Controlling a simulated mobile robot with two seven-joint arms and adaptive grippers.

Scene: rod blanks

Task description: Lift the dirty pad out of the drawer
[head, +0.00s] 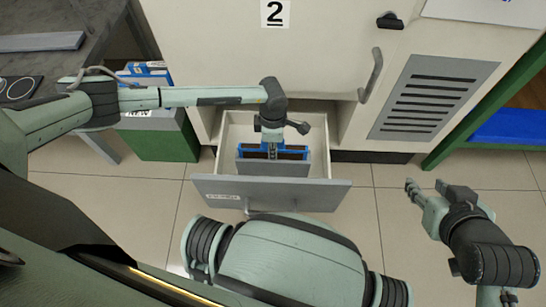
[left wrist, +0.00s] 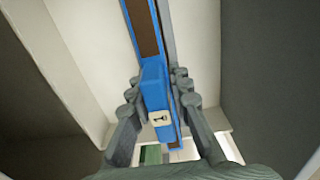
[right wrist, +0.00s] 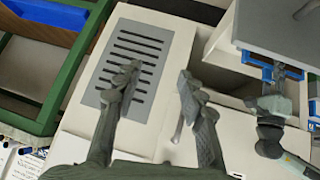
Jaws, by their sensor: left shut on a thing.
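The pad (head: 291,154) has a blue frame with a dark brown face and stands on edge in the open drawer (head: 320,195) below the cabinet. In the left wrist view the blue frame (left wrist: 155,85) runs between my fingers and carries a small white tag. My left gripper (head: 271,147) reaches down into the drawer and is shut on the pad's frame. A grey panel stands in front of the pad and hides its lower part. My right gripper (head: 424,191) is open and empty, out over the floor at the right; its spread fingers show in the right wrist view (right wrist: 160,80).
The white cabinet (head: 330,45) has a handle and a grey vent (head: 433,97). A green container (head: 160,137) with blue-framed things stands left of the drawer, beside a dark table (head: 60,65). A green rack with a blue bin (head: 515,127) is at the right.

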